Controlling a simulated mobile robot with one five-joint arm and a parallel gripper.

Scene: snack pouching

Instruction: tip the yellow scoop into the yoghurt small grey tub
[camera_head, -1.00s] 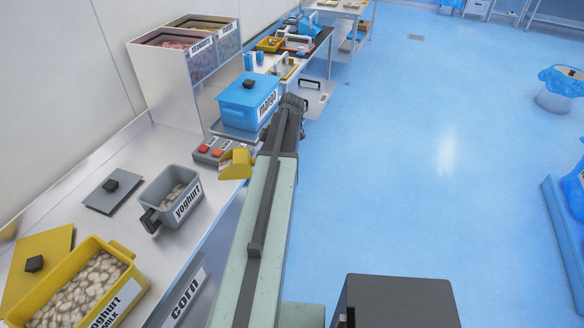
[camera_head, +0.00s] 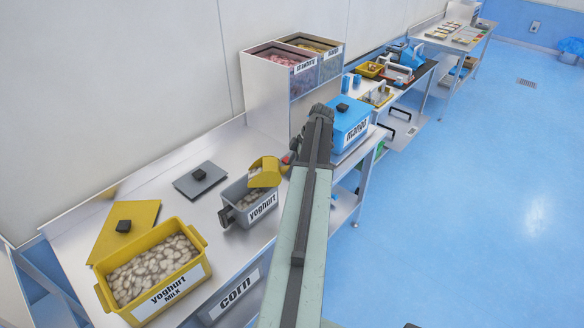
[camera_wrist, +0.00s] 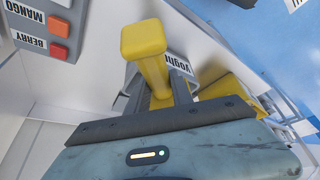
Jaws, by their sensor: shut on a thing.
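The yellow scoop (camera_head: 265,172) is at the end of my arm in the head view, over the far right part of the small grey tub (camera_head: 236,190) labelled yoghurt. Its yellow handle (camera_wrist: 147,50) stands between my gripper's fingers (camera_wrist: 165,80) in the wrist view, and the gripper is shut on it. In the head view my arm hides the gripper's fingers. The grey tub stands open on the steel table, and the scoop covers part of its opening. Whether anything lies in the scoop cannot be seen.
A large yellow yoghurt milk tub (camera_head: 196,272) with pale pieces stands front left. The yellow lid (camera_head: 140,220) and grey lid (camera_head: 188,188) lie on the table. A blue mango tub (camera_head: 346,128) stands right of my arm. Red buttons (camera_wrist: 59,50) show in the wrist view.

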